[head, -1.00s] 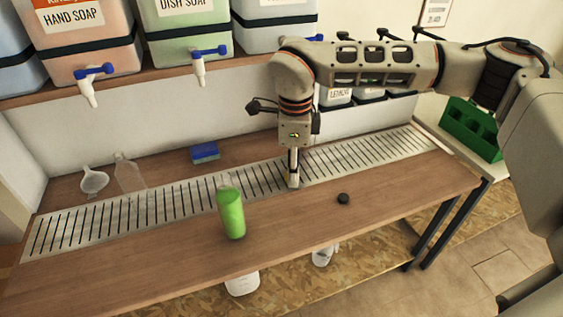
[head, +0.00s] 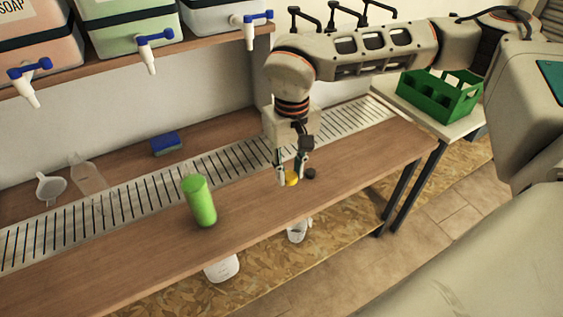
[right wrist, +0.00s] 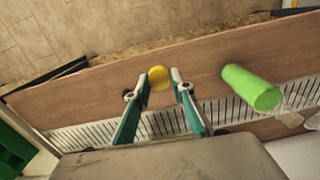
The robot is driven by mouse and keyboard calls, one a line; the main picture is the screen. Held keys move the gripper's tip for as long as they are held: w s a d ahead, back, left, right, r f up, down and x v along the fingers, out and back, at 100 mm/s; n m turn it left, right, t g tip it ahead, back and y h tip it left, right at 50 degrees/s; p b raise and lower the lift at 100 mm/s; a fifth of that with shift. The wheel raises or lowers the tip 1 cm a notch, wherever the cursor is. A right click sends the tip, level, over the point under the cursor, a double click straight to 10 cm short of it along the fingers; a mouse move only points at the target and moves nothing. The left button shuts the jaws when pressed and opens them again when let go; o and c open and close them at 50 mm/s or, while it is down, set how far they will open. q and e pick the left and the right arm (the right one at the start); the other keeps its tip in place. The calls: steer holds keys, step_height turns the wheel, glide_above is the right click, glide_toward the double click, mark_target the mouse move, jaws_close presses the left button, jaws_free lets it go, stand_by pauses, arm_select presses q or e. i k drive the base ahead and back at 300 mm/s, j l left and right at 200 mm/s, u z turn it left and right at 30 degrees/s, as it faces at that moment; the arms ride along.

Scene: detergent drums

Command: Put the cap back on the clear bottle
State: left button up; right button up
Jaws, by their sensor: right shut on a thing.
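The clear bottle (head: 88,176) stands uncapped, as far as I can tell, on the back left of the wooden bench, beside a white funnel. It also shows faintly in the right wrist view (right wrist: 288,118). My right gripper (head: 291,181) is shut on a yellow cap (head: 292,178), over the front part of the bench and well to the right of the clear bottle. In the right wrist view the yellow cap (right wrist: 159,77) sits between the two fingertips. My left gripper is not in view.
A green cylinder (head: 199,203) stands between my right gripper and the clear bottle. The white funnel (head: 50,187) and a blue sponge (head: 166,144) are at the back. Drums with taps (head: 154,37) overhang the bench. A green crate (head: 440,95) stands at right.

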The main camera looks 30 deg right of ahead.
mark_target(195, 188)
steer(key=i+l, duration=0.1)
steer(key=l, duration=0.95)
steer(key=i+l, duration=0.15)
steer(key=l, duration=0.35)
steer(key=i+l, duration=0.1)
steer(key=l, duration=0.4)
steer(key=u, duration=1.25)
